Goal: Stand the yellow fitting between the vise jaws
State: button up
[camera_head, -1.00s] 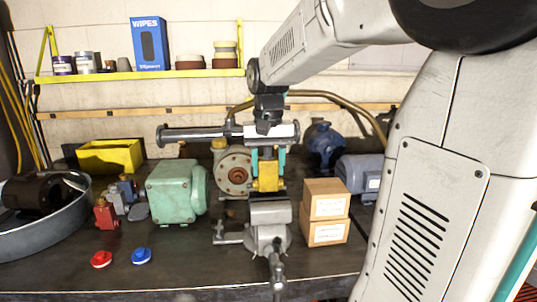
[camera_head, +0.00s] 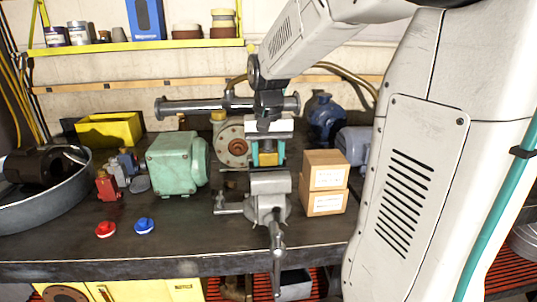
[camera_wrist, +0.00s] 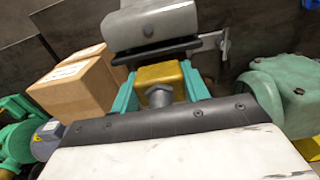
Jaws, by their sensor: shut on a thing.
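The yellow fitting (camera_head: 267,158) is a small block with a grey hex plug on one face, seen in the wrist view (camera_wrist: 158,74). My gripper (camera_head: 267,155) is shut on it, with one teal finger on each side. The grey vise (camera_head: 268,200) stands on the bench with its handle toward the front. The fitting shows just above the vise top in the head view. In the wrist view, the vise (camera_wrist: 152,22) and its dark jaw edge lie right beside the fitting. I cannot tell whether the fitting touches the jaws, and its lower part is hidden.
Two stacked cardboard boxes (camera_head: 325,182) stand close right of the vise. A green motor (camera_head: 174,163) stands to its left. A flanged pump (camera_head: 233,152) stands behind. Red (camera_head: 106,229) and blue (camera_head: 144,226) caps lie at the front left, with clear bench around them.

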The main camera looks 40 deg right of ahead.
jog(key=o, duration=1.2)
jog(key=shift+c, duration=0.2)
notch_tip(320, 180, up, 8)
jog(key=shift+f, duration=0.1)
jog(key=shift+s+a+f+n, duration=0.25)
jog(key=shift+s+a+f, duration=0.05)
jog(key=shift+s+f, duration=0.35)
jog(key=shift+s+a+f+n, duration=0.25)
jog(key=shift+s+a+f, duration=0.05)
jog(key=shift+s+f, duration=0.3)
jog(key=s+a+f+n, duration=0.2)
jog(key=s+a+n, duration=0.1)
jog(key=s+a, duration=0.3)
jog(key=s+a+f+n+t, duration=0.1)
jog(key=s+a+f+n, duration=0.1)
jog(key=s+a, duration=0.5)
jog(key=shift+s+f+n, duration=0.35)
jog(key=shift+s+n, duration=0.05)
jog(key=shift+s, duration=1.65)
